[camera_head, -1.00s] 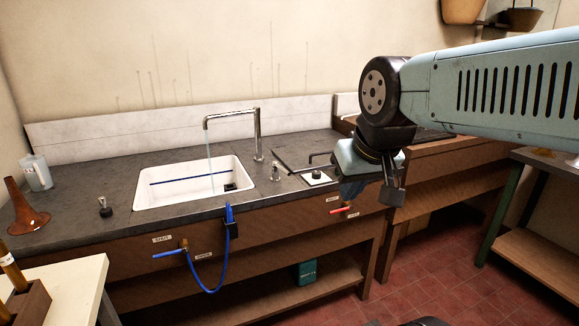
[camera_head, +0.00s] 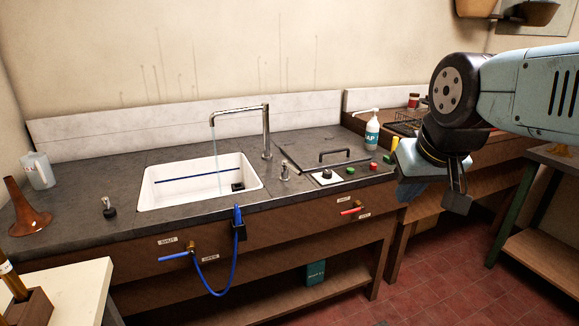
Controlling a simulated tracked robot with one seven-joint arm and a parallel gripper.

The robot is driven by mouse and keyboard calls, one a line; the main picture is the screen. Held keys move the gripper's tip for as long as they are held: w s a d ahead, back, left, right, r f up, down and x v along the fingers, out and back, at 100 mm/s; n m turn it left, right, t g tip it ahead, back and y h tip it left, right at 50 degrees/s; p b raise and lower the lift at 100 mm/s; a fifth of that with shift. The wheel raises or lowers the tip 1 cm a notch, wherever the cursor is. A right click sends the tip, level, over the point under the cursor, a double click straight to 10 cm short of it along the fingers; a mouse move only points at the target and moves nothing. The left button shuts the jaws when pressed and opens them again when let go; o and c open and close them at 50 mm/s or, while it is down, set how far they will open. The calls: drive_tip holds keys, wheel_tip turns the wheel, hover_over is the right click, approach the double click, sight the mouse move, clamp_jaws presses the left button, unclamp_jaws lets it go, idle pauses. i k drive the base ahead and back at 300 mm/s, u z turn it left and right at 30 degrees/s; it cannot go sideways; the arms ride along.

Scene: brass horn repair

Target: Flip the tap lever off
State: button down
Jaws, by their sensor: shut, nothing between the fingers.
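A chrome tap (camera_head: 266,130) stands behind the white sink (camera_head: 150,190), and a thin stream of water falls from its spout into the sink. A small chrome lever fitting (camera_head: 284,172) stands on the counter right of the sink. A blue-handled valve (camera_head: 174,256) and a red-handled valve (camera_head: 352,210) sit on the wooden front below; I cannot tell which handle is the tap lever. My gripper (camera_head: 457,203) is shut and empty, hanging right of the counter's right end, apart from all of these.
A blue hose (camera_head: 212,292) loops below the counter front. A control panel with a black knob (camera_head: 326,175) and coloured buttons lies right of the sink. A soap bottle (camera_head: 372,132) stands behind.

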sight(292, 168)
drive_tip(key=z, duration=0.05)
drive_tip(key=i, duration=1)
drive_tip(key=u, duration=0.1)
